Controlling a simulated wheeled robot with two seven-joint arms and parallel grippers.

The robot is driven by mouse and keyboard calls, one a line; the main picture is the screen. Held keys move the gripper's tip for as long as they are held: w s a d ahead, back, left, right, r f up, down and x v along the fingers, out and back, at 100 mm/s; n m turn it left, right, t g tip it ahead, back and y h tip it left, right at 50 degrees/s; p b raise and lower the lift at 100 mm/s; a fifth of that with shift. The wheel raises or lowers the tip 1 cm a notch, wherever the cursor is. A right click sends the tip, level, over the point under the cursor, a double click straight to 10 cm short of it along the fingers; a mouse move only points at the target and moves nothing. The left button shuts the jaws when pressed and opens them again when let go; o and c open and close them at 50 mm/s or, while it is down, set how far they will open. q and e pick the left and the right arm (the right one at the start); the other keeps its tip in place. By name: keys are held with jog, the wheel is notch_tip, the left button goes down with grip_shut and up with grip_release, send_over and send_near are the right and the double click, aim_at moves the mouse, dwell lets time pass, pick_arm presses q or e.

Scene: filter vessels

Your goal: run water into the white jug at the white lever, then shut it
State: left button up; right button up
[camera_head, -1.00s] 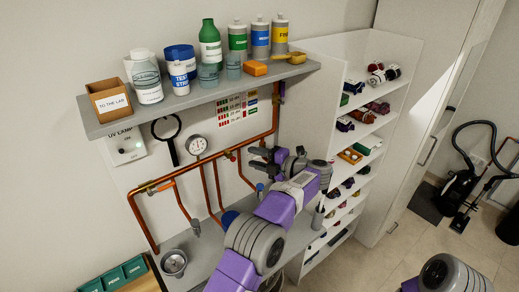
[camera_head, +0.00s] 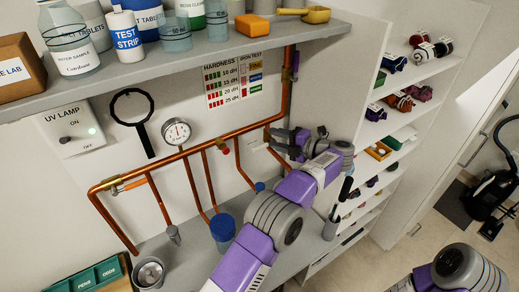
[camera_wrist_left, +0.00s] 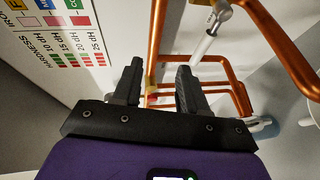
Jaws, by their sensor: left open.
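My left gripper (camera_head: 272,140) is up at the copper pipework on the wall, near the pipe's right part. The left wrist view shows its two dark fingers (camera_wrist_left: 155,88) apart with nothing clearly between them; copper pipe shows beyond. A white lever (camera_wrist_left: 206,42) on a pipe shows in the left wrist view, to the upper right of the fingers and apart from them in the picture. In the head view the gripper crowds this spot and the lever is hard to make out. I cannot pick out the white jug; my left arm covers part of the bench. My right gripper is out of view.
A blue cup (camera_head: 222,228) and a steel cup (camera_head: 149,272) stand on the bench below the pipes. A red knob (camera_head: 224,150) and a gauge (camera_head: 176,131) sit near the pipe. The loaded shelf (camera_head: 110,85) overhangs above. Tall shelving (camera_head: 375,215) stands to the right.

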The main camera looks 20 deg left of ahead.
pick_arm(q)
send_near(258, 147)
jog(key=a, duration=0.2)
jog(key=x, duration=0.5)
jog(key=f+p+x, duration=0.1)
jog(key=x, duration=0.2)
jog(key=shift+w+f, duration=0.1)
jog(key=shift+w, duration=0.25)
grip_shut()
